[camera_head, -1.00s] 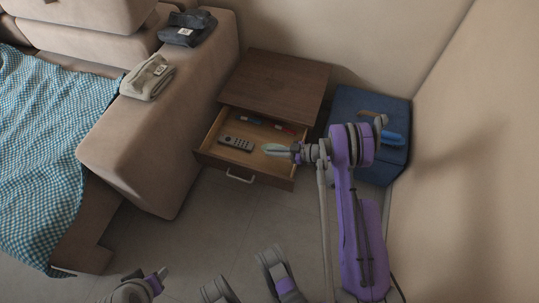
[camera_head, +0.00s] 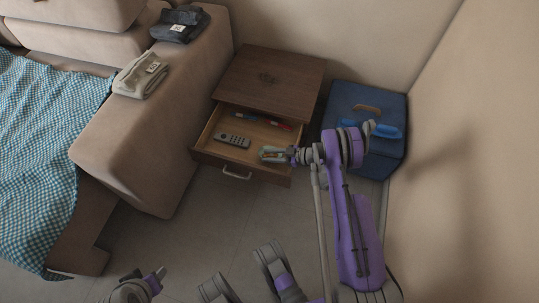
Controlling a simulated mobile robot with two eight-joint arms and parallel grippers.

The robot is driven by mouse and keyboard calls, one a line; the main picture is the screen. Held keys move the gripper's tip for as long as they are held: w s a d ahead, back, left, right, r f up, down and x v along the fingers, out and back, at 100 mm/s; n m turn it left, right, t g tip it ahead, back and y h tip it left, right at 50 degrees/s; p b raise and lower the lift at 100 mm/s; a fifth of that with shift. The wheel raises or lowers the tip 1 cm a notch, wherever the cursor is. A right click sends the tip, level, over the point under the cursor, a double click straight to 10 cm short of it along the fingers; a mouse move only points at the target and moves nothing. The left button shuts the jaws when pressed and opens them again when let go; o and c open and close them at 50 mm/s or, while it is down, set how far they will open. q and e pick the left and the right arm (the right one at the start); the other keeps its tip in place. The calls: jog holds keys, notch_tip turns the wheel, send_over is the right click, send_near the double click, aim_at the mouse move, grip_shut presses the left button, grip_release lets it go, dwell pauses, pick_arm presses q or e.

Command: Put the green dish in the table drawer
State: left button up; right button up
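The table drawer (camera_head: 205,150) is pulled out from the brown wooden table (camera_head: 270,82). My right gripper (camera_head: 267,154) is at the right front part of the open drawer, over its inside. A small pale greenish patch, likely the green dish (camera_head: 268,151), shows at its fingertips. It is too small to tell whether the fingers hold it or it rests in the drawer. My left gripper (camera_head: 155,277) is low at the bottom left, away from the drawer, and its fingers are too small to read.
A grey remote (camera_head: 232,140) and blue and red pens (camera_head: 262,121) lie in the drawer. A blue box (camera_head: 345,100) stands to the right of the table. The sofa arm (camera_head: 140,145) with folded clothes is on the left. The floor in front is clear.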

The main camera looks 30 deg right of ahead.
dwell(0.3)
jog(key=shift+d+r, duration=0.1)
jog(key=shift+r, duration=0.1)
jog(key=p+v, duration=0.3)
jog(key=v, duration=0.8)
jog(key=a+r+m+g+h, duration=0.4)
jog(key=a+r+m+g, duration=0.2)
jog(key=a+r, duration=1.05)
jog(key=s+a+r+m+h, duration=0.1)
jog(key=s+r+h, duration=0.1)
jog(key=s, duration=0.4)
jog(key=s+a+r+m+h, duration=0.1)
jog(key=s+a+r+h, duration=0.1)
jog(key=s+r, duration=0.2)
jog(key=s+a+r+m+h, duration=0.1)
jog(key=s+r, duration=0.3)
jog(key=s, duration=0.6)
jog(key=shift+a+m+h, duration=0.4)
jog(key=shift+h, duration=0.3)
